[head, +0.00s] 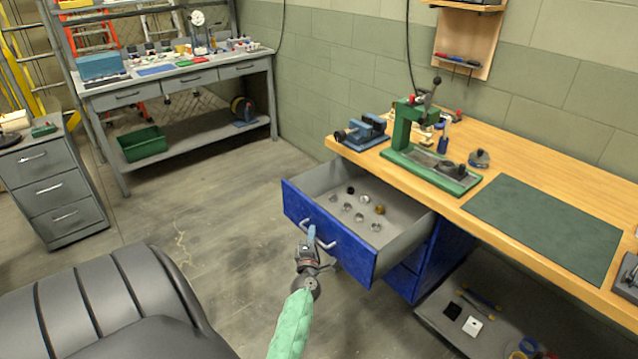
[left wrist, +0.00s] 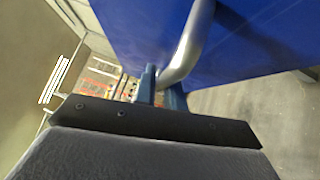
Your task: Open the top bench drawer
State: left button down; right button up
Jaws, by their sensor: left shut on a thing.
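The top bench drawer (head: 325,234) has a blue front and grey inner walls, and it stands pulled well out from under the wooden bench. Its curved metal handle (head: 325,239) is on the blue front. My left gripper (head: 311,236) is shut on this handle, toward its left part. In the left wrist view the gripper's blue fingers (left wrist: 160,90) close around the handle bar (left wrist: 188,50) in front of the blue drawer face (left wrist: 250,35). Several small round metal parts (head: 347,207) lie in the drawer. My right gripper is not in view.
The wooden bench (head: 540,185) carries a green press (head: 405,130), a blue vise (head: 368,130) and a dark green mat (head: 545,225). A black seat (head: 110,310) is at the lower left. A grey cabinet (head: 55,190) stands further left. The floor left of the drawer is clear.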

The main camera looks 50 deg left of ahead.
pick_arm(q)
jog(key=shift+s, duration=0.15)
jog(key=c, duration=1.5)
grip_release()
jog(key=shift+d+f, duration=0.1)
